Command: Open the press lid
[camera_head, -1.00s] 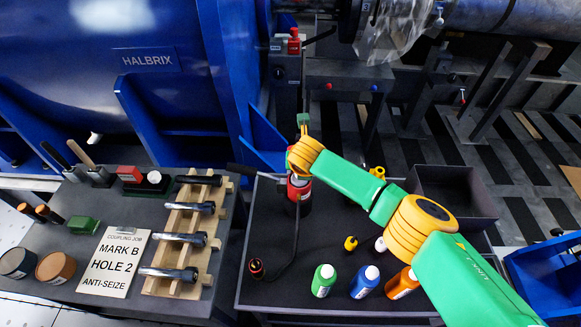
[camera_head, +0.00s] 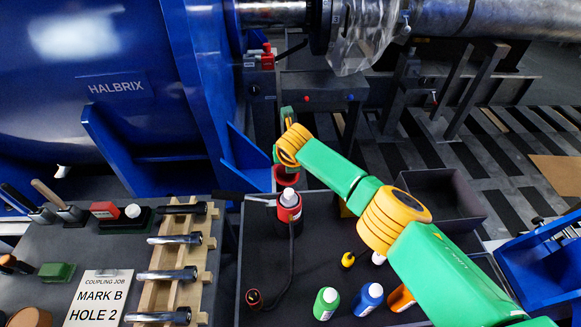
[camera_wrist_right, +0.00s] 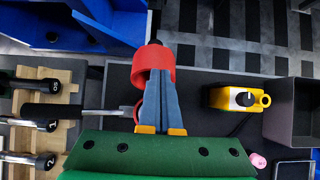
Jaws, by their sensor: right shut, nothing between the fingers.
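A red upright device with a white top (camera_head: 289,205) stands on the dark table in the head view, with a black lever (camera_head: 232,195) reaching left and a dark hose. A second red rounded part (camera_head: 286,177) shows just behind it, under my right wrist. I cannot tell which part is the press lid. In the right wrist view my right gripper (camera_wrist_right: 157,75) has its grey fingers together, at a red rounded part (camera_wrist_right: 153,58). The lever (camera_wrist_right: 65,112) lies left of the fingers. My right fingertips are hidden in the head view. My left gripper is out of view.
Green (camera_head: 327,303), blue (camera_head: 368,298) and orange (camera_head: 401,297) bottles stand at the table's front. A dark open bin (camera_head: 440,205) is on the right. A wooden rack (camera_head: 168,262) of bolts lies left. The blue machine (camera_head: 190,90) rises behind.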

